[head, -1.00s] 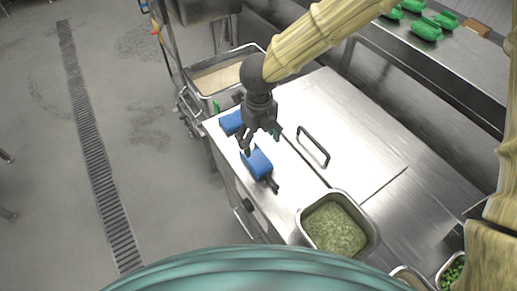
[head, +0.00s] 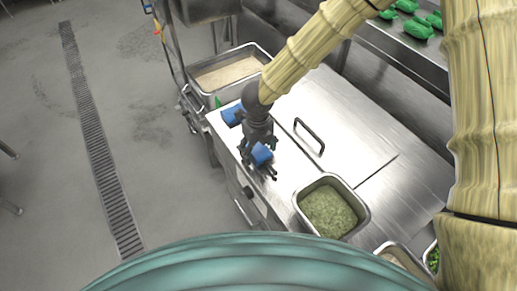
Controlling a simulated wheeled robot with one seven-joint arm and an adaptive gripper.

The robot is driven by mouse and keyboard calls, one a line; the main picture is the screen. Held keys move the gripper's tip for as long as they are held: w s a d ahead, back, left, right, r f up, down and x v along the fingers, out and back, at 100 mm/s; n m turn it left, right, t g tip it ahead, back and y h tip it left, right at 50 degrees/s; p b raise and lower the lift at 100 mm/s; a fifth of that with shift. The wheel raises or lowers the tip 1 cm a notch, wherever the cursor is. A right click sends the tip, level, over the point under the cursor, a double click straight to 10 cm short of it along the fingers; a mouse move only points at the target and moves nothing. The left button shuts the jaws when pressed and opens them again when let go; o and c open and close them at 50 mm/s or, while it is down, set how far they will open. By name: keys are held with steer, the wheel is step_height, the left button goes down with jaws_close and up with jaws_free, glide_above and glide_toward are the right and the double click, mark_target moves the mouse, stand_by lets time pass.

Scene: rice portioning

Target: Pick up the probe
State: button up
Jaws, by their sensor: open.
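I cannot pick out the probe with certainty. A blue block-like item (head: 262,154) lies near the front edge of the steel counter, partly hidden behind my gripper. A second blue item (head: 231,115) lies further back, close to the counter's left corner. My gripper (head: 257,168) points down over the nearer blue item, its fingers open and spread about it. I cannot tell whether the fingers touch it.
The steel counter (head: 345,120) has a lid with a black handle (head: 309,136). A pan of green food (head: 328,212) sits at its near end. A pan of pale grains (head: 230,75) stands behind. Green items (head: 415,27) lie on the far shelf. The lid is clear.

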steer(key=shift+s+r, duration=0.25)
steer(key=shift+s, duration=0.05)
steer(key=shift+c, duration=0.8)
steer(key=shift+w+a+f, duration=0.1)
steer(key=shift+w+f, duration=0.45)
steer(key=shift+w, duration=0.15)
steer(key=c, duration=0.7)
steer(key=shift+c, duration=1.2)
steer(key=shift+s+r, duration=0.3)
steer(key=shift+s, duration=0.05)
steer(key=shift+w, duration=0.15)
steer(key=shift+w+r, duration=0.15)
steer(key=shift+r, duration=0.2)
step_height(320, 180, up, 10)
steer(key=shift+f+b, duration=0.2)
steer(key=shift+b, duration=0.75)
step_height(320, 180, up, 6)
steer(key=p, duration=0.6)
glide_above(258, 148)
steer(key=shift+w+f, duration=0.1)
steer(key=shift+f, duration=0.1)
